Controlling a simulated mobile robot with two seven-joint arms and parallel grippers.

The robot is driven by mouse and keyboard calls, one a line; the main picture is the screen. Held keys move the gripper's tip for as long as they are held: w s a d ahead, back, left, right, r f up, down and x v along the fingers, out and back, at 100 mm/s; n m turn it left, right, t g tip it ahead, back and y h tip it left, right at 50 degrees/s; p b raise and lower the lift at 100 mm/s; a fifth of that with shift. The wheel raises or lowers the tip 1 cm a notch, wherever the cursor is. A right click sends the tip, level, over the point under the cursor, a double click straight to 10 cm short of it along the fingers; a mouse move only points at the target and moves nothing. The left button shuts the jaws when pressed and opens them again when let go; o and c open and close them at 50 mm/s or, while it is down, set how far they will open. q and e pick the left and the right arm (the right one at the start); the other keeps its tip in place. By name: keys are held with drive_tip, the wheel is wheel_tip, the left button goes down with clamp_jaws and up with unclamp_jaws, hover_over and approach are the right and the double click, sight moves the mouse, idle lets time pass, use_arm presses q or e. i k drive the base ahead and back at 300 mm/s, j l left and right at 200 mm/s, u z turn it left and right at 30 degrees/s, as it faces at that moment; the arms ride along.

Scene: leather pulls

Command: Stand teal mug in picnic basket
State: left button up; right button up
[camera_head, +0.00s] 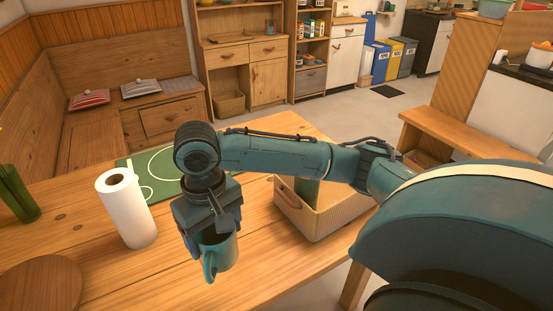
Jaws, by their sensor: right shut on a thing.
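The teal mug (219,257) hangs upright below my right gripper (212,232), its handle toward the front left. My right gripper is shut on the mug and holds it over the wooden table, left of the basket. The picnic basket (323,221) is a tan woven box with a brown leather handle on its near left side. It stands at the table's right part, partly behind my right arm. Something green shows inside it, mostly hidden by the arm. My left gripper is not in view.
A white paper roll (127,208) stands left of my right gripper, with a green mat (148,172) behind it. A green bottle (17,194) and a round wooden board (42,284) are at the left. The table's front middle (165,285) is clear.

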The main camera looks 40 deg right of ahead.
sight(341, 198)
drive_tip(key=k+l+u, duration=0.1)
drive_tip(key=l, duration=0.35)
drive_tip(key=k+l+u, duration=0.1)
drive_tip(key=l, duration=0.3)
drive_tip(key=k+l+u, duration=0.1)
drive_tip(key=l, duration=0.3)
drive_tip(key=k+l+u, duration=0.1)
drive_tip(key=l, duration=0.3)
drive_tip(key=k+l+u, duration=0.1)
drive_tip(key=l, duration=0.3)
drive_tip(key=k+l+u, duration=0.1)
drive_tip(key=k+l, duration=0.2)
